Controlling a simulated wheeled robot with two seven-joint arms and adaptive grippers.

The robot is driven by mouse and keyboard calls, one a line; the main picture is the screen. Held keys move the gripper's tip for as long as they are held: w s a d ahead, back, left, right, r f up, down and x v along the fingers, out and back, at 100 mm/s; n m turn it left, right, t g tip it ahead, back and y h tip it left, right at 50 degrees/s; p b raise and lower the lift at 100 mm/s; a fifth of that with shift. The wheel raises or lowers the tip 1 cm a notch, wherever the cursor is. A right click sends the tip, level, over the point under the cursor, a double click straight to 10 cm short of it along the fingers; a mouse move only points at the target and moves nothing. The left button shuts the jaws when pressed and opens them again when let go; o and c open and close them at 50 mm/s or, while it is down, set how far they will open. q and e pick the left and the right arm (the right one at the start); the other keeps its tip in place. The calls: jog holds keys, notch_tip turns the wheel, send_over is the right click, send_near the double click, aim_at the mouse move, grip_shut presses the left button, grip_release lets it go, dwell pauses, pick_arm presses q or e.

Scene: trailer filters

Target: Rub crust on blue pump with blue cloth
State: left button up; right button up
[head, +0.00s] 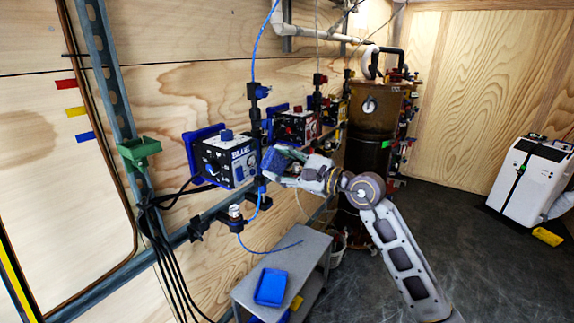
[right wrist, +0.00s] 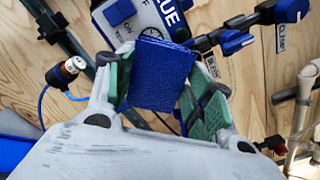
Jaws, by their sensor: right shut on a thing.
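The blue pump (head: 228,158) is a white-faced box with a blue frame and the word BLUE, mounted on the plywood wall left of centre. Part of its face shows at the top of the right wrist view (right wrist: 152,14). My right gripper (head: 283,168) is just right of the pump. It is shut on the blue cloth (right wrist: 158,76), a folded pad between its green-padded fingers, which also shows in the head view (head: 274,159). I cannot tell whether the cloth touches the pump. I cannot make out the crust. My left gripper is out of view.
A red pump (head: 296,126) and a yellow pump (head: 334,112) sit farther along the wall. Blue tubing and black valves surround the blue pump. Below stands a grey cart (head: 284,258) with a blue tray (head: 270,287). A brown tank (head: 372,130) stands behind.

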jog(key=shift+w+a, duration=0.4)
jog(key=shift+a, duration=0.2)
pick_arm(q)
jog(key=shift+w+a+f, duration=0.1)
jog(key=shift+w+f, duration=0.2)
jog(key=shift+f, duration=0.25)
pick_arm(e)
jog(key=shift+a, duration=0.1)
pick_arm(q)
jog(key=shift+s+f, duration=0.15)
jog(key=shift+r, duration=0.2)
pick_arm(e)
jog(key=shift+w, duration=0.1)
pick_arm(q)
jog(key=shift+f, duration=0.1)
pick_arm(e)
jog(key=shift+w+a, duration=0.2)
jog(key=shift+a, duration=0.15)
pick_arm(q)
jog(key=shift+p, duration=0.3)
pick_arm(e)
jog(key=shift+w+a, duration=0.35)
jog(key=shift+a, duration=0.1)
pick_arm(q)
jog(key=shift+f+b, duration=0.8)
jog(key=shift+b, duration=0.15)
pick_arm(e)
jog(key=shift+w+d, duration=1.25)
jog(key=shift+w, duration=0.3)
